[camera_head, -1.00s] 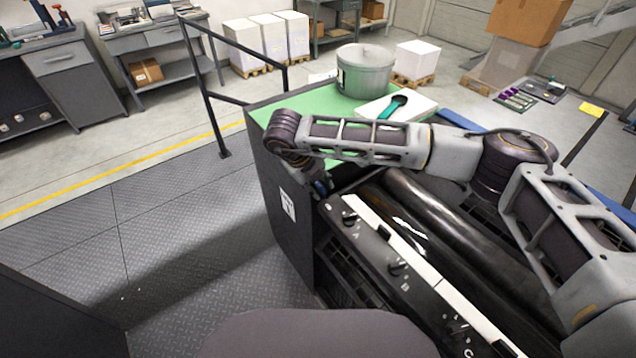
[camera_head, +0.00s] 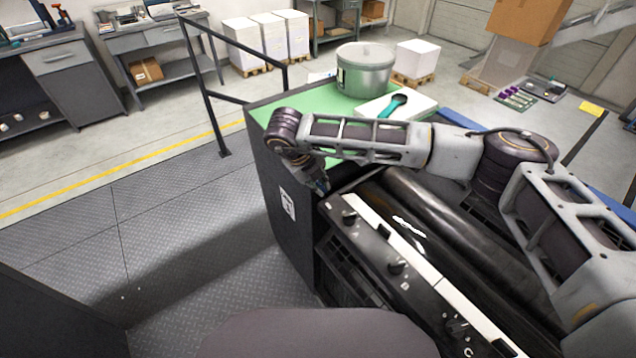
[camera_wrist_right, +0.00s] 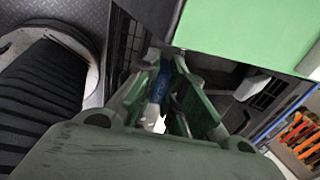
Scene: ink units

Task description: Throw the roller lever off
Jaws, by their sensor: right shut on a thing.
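My right gripper (camera_head: 320,186) reaches down at the near left corner of the ink unit, beside the dark side panel, and is mostly hidden behind my wrist in the head view. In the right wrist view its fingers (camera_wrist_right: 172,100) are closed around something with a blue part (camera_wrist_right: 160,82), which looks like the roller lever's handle. The fingers hide most of it, and I cannot tell the lever's angle. The black rollers (camera_head: 430,215) lie to the right of the gripper. My left gripper is not in view.
A green top (camera_head: 300,110) carries a grey ink can (camera_head: 364,72) and a teal-handled tool (camera_head: 393,106) on a white sheet. A row of black knobs (camera_head: 394,266) runs along the unit's front rail. A dark railing (camera_head: 210,95) stands left; the plate floor is clear.

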